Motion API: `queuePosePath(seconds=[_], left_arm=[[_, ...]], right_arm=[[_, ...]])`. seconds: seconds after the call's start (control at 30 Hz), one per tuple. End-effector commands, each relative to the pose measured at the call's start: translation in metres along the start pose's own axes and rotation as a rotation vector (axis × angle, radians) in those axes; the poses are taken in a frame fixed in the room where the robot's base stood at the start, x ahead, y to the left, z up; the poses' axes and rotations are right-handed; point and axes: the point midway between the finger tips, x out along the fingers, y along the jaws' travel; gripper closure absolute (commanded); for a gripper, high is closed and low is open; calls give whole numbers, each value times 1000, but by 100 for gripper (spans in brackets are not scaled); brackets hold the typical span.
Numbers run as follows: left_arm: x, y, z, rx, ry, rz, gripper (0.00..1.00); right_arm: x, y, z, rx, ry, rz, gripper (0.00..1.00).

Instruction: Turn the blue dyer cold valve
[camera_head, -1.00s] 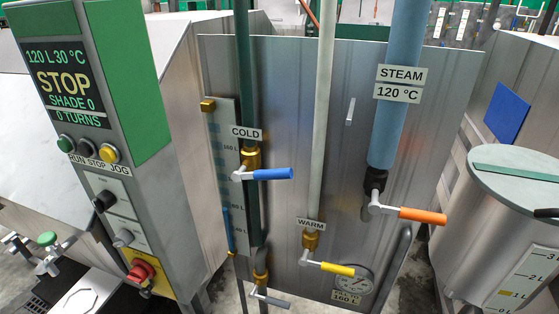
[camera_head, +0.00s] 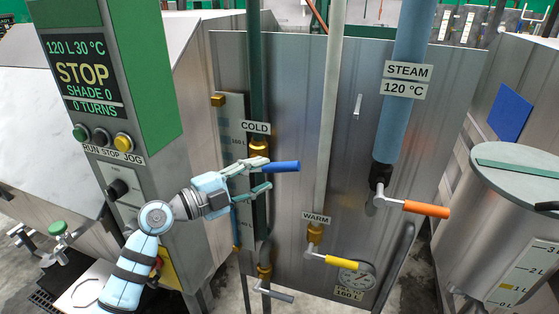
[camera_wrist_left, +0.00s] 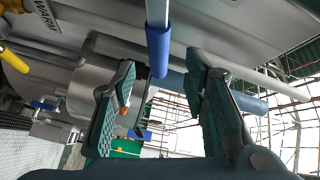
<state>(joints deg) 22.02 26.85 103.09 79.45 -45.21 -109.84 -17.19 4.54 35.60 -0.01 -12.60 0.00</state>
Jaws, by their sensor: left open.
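The COLD valve has a blue lever handle (camera_head: 282,167) that points right, roughly level, below the "COLD" label (camera_head: 255,127). My left gripper (camera_head: 262,179) is at the lever from the left, and its fingers cover the lever's pale inner part. In the left wrist view, the gripper (camera_wrist_left: 160,90) is open. The blue handle (camera_wrist_left: 158,50) shows between the fingers' lines, towards the top, with gaps on both sides. I see no finger pressing on it. My right gripper is not in view. The control panel (camera_head: 82,72) reads "STOP", "120 L 30 °C", "0 TURNS".
The yellow WARM lever (camera_head: 340,261) is below right, and the orange STEAM lever (camera_head: 426,209) is further right. A grey-handled lever (camera_head: 275,295) is below. A dark green pipe (camera_head: 256,70) runs down to the COLD valve. A lidded metal drum (camera_head: 500,215) stands at right.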

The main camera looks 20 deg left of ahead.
Motion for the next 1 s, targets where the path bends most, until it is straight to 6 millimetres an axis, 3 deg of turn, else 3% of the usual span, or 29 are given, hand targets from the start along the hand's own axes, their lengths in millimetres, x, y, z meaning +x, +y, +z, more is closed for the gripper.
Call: queuePosePath(seconds=[0.03,0.23,0.6,0.87,1.0], left_arm=[[13,-7,-3,-7,2,-3,60],[50,-4,-1,-4,0,0,60],[61,1,1,-1,-3,3,60],[61,1,1,-2,-3,3,100],[61,1,1,-2,-3,2,100]], right_arm=[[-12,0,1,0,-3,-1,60],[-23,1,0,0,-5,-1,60],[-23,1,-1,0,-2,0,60],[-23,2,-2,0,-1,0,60],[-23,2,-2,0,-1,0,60]])
